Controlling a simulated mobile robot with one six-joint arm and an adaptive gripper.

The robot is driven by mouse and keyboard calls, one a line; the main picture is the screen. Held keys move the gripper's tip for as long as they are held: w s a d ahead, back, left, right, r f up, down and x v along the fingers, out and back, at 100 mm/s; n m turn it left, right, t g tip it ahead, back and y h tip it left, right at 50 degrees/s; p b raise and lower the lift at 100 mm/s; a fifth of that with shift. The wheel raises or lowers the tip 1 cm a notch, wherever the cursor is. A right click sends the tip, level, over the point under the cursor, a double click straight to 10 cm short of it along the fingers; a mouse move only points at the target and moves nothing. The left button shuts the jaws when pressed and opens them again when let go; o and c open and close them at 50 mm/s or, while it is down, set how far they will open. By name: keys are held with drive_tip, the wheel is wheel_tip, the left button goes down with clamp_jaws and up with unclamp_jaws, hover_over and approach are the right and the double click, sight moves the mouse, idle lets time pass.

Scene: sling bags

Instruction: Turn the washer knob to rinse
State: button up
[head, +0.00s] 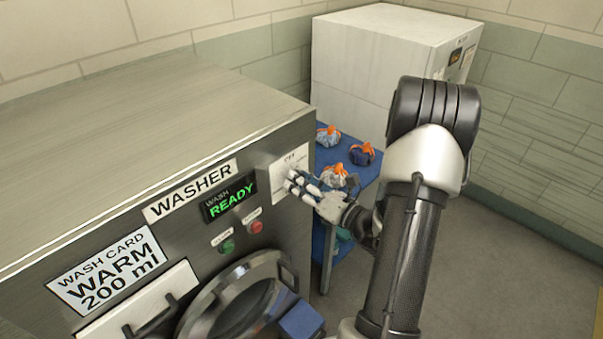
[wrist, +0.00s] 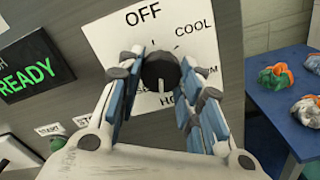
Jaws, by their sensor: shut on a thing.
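The dark round washer knob (wrist: 161,70) is on a white dial plate (wrist: 112,45) on the washer's front, which also shows in the head view (head: 280,178). The plate reads OFF at the top and COOL at the upper right. Labels at the right, bottom and lower left are partly covered by my fingers. My gripper (head: 301,188) reaches the plate from the right in the head view. In the wrist view its blue-padded fingers (wrist: 160,78) are shut on the knob from both sides.
The washer (head: 160,120) display (head: 229,197) reads WASH READY. Green and red buttons (head: 227,246) sit below it, above the round door (head: 240,295). A card reads WARM 200 ml. A blue table (head: 360,178) with several sling bags stands to the right, a white machine (head: 370,60) behind.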

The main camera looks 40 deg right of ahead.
drive_tip(key=shift+a+r+m+p, duration=0.1)
drive_tip(key=shift+r+m+p, duration=0.05)
drive_tip(key=shift+m+p, duration=3.85)
drive_tip(key=shift+m+b, duration=0.3)
drive_tip(key=shift+m, duration=0.1)
drive_tip(key=o, duration=1.1)
drive_tip(key=shift+c, duration=0.2)
drive_tip(key=s+d, duration=0.1)
drive_tip(key=s, duration=1.1)
